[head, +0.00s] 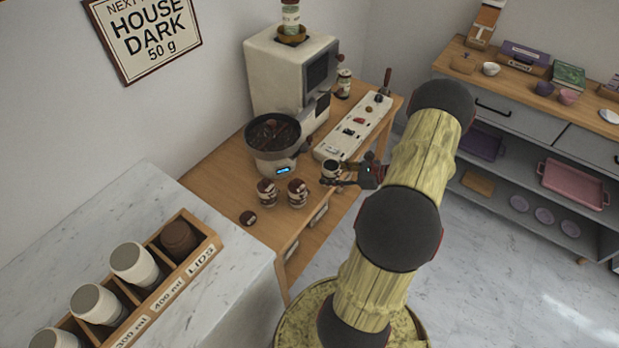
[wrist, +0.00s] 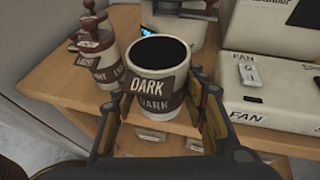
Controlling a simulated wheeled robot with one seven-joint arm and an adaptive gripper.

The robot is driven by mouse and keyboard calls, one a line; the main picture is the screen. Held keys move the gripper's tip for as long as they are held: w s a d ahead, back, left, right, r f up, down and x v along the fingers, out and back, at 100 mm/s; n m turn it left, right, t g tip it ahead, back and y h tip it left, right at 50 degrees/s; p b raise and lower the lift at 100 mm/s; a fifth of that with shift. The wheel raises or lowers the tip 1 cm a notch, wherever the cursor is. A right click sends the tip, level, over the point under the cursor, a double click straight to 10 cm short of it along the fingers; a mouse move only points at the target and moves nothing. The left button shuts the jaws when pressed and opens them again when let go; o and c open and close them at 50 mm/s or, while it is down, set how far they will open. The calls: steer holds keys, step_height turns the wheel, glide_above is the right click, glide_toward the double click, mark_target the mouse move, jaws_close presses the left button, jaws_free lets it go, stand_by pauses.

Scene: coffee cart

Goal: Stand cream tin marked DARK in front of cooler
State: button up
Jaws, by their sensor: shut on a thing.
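The cream tin marked DARK (wrist: 150,85) is upright between the two fingers of my gripper (wrist: 160,118), which is shut on it. Its top is open and dark inside. In the head view the tin (head: 331,167) and my gripper (head: 352,178) are near the front edge of the wooden table, right of the cooler. I cannot tell whether the tin's base touches the table. The cooler (head: 275,155) is a round cream pan with a dark top and a blue display. It shows partly behind the tin in the wrist view (wrist: 180,28).
Two lidded tins (head: 267,193) (head: 298,193) stand in front of the cooler; in the wrist view they are left of the held tin. A dark lid (head: 248,217) lies nearby. A switch panel (head: 352,128) and a cream machine (head: 285,75) stand behind. A marble counter (head: 130,215) is left.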

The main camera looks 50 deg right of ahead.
steer(key=b, duration=0.2)
glide_above(309, 181)
steer(key=shift+s, duration=0.2)
steer(key=shift+f+b, duration=0.8)
steer(key=shift+f, duration=0.95)
steer(key=shift+f, duration=0.2)
steer(key=o, duration=1.3)
steer(key=shift+o, duration=0.7)
